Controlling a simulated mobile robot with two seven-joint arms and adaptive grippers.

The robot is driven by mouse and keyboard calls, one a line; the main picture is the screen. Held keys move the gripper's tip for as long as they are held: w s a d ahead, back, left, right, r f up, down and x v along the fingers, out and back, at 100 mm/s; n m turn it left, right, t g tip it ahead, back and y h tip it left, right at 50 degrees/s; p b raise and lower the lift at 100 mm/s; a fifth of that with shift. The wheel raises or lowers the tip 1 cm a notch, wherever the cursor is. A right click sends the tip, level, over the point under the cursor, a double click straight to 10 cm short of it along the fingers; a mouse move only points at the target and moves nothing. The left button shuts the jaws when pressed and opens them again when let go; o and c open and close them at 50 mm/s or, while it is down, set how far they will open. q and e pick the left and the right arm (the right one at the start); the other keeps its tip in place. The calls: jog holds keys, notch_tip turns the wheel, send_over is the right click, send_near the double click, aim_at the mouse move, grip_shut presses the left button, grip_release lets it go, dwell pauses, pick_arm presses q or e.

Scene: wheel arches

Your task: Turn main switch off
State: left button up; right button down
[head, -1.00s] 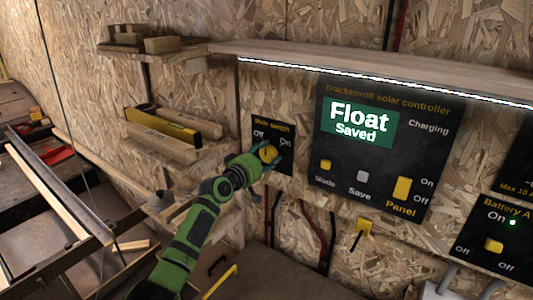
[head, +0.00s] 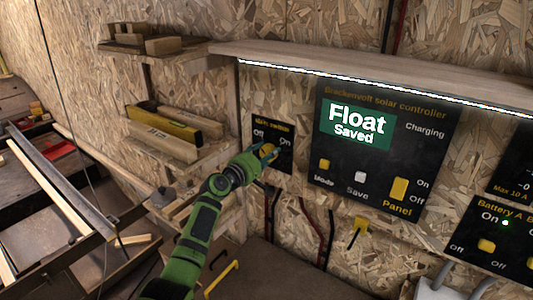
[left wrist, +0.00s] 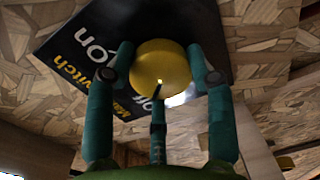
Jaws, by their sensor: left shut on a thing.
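The main switch panel (head: 286,161) is a small dark plate on the chipboard wall, with "Off" at its upper left and "On" at its upper right. Its round yellow knob (head: 267,151) is partly hidden by my left gripper (head: 262,156). In the left wrist view the knob (left wrist: 158,62) sits between the fingers of my left gripper (left wrist: 160,75), which is shut on it. A small dark mark shows on the knob's lower edge near the "off" lettering; I cannot tell the knob's setting for sure. My right gripper is not in view.
The solar controller (head: 440,165) beside it reads "Float Saved". A battery panel (head: 465,240) is at the lower right. A wooden shelf (head: 350,62) with a light strip juts out above. A small shelf with a yellow level (head: 165,122) is on the left.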

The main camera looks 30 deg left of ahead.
pick_arm(q)
jog(key=shift+a+r, duration=0.35)
jog(key=shift+r, duration=0.05)
jog(key=o, duration=1.2)
jog(key=shift+f, duration=0.1)
jog(key=shift+c, duration=0.2)
jog(key=shift+f, duration=0.25)
jog(key=shift+s, duration=0.5)
jog(key=s+a, duration=0.1)
jog(key=s, duration=0.9)
jog(key=shift+s+a+r, duration=0.25)
jog(key=shift+s+a, duration=0.1)
jog(key=shift+s, duration=0.05)
